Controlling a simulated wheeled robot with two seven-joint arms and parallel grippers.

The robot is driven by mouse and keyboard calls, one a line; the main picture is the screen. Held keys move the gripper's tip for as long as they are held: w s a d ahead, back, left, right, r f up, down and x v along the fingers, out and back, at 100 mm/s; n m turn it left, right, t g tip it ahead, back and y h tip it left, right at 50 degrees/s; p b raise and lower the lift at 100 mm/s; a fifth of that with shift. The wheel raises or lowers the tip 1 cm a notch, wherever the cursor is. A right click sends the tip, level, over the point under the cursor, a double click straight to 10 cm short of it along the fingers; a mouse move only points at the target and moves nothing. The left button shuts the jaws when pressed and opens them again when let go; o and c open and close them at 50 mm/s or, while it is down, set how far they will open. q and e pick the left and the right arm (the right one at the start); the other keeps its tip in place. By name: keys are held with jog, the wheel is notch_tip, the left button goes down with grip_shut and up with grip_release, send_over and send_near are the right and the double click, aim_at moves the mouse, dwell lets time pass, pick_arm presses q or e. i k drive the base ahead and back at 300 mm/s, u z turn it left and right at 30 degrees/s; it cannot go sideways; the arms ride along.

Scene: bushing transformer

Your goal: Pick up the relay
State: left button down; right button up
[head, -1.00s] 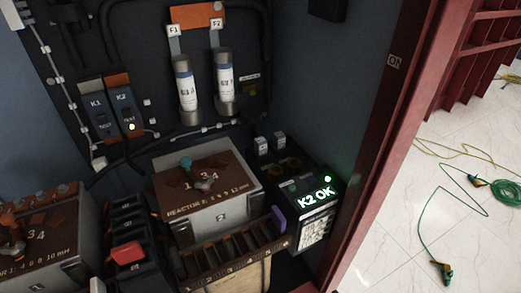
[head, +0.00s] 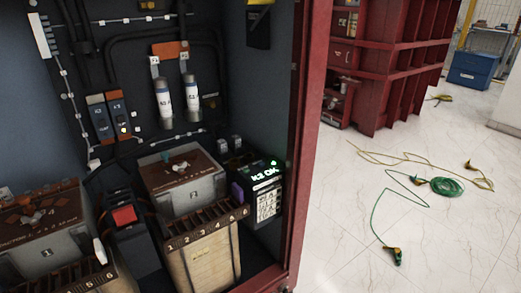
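Two narrow relays sit side by side on the back panel of the cabinet, at the left in the head view. The left relay, K1 (head: 100,120), has a grey top, and the right relay, K2 (head: 119,115), has an orange top and a small lit lamp near its base. A black tester box (head: 262,180) at the cabinet's lower right shows green "K2 OK" text, a lit green lamp and a keypad. Neither of my grippers is in view.
Two reactors, 1 (head: 45,250) and 2 (head: 190,192), stand on the cabinet floor with a red-topped black unit (head: 125,225) between them. A numbered slotted rack (head: 200,226) is in front. A red door frame (head: 305,120) bounds the right. Green cable (head: 446,187) lies on the open floor.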

aim_at(221, 143)
jog(key=z, duration=0.8)
jog(key=i, duration=0.9)
jog(key=u, duration=1.7)
